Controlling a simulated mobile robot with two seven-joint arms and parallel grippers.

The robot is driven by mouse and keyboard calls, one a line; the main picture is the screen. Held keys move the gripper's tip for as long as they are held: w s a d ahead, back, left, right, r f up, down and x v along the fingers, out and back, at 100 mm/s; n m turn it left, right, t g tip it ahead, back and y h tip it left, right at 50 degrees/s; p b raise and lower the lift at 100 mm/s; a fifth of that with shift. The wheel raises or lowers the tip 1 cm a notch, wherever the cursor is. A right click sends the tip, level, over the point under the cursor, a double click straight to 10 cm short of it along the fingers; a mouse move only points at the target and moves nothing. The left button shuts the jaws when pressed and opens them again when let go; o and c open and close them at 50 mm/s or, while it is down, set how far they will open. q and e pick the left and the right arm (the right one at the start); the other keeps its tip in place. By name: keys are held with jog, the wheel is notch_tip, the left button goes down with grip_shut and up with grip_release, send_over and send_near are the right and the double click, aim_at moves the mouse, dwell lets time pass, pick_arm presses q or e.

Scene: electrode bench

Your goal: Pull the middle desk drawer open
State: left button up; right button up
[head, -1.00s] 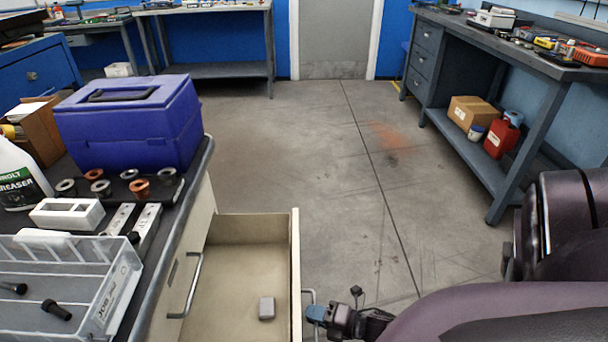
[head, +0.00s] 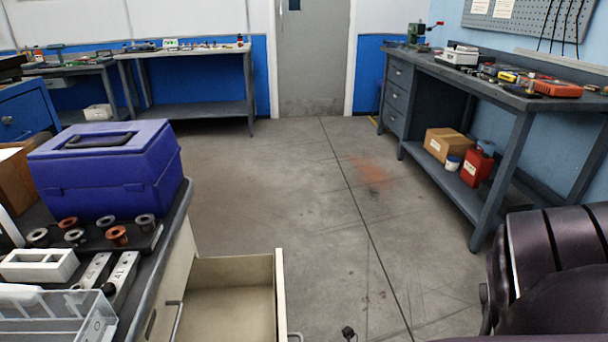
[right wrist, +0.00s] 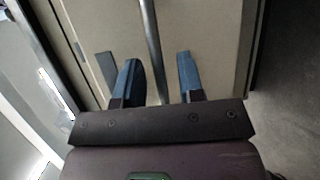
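An open drawer (head: 230,268) with pale beige walls sticks out from the desk at lower centre in the head view, below a shut drawer front with its own metal handle (head: 177,320). The open drawer's handle (head: 295,337) barely shows at the bottom edge. In the right wrist view my right gripper (right wrist: 157,65) has its blue fingers spread, one on each side of a metal handle bar (right wrist: 151,38). Gaps show between bar and fingers, so it does not look gripped. My left gripper is out of view.
The desk top holds a blue toolbox (head: 105,170), several metal rings, a white block (head: 40,264) and a clear tray (head: 60,318). Open floor (head: 310,210) lies beyond the drawer. A workbench (head: 465,85) stands at right.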

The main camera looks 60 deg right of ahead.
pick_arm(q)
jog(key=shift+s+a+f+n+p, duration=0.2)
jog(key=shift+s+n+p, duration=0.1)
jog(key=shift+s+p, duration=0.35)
pick_arm(e)
jog(key=v, duration=1)
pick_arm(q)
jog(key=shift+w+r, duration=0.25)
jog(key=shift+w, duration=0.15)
pick_arm(e)
jog(key=shift+f, duration=0.1)
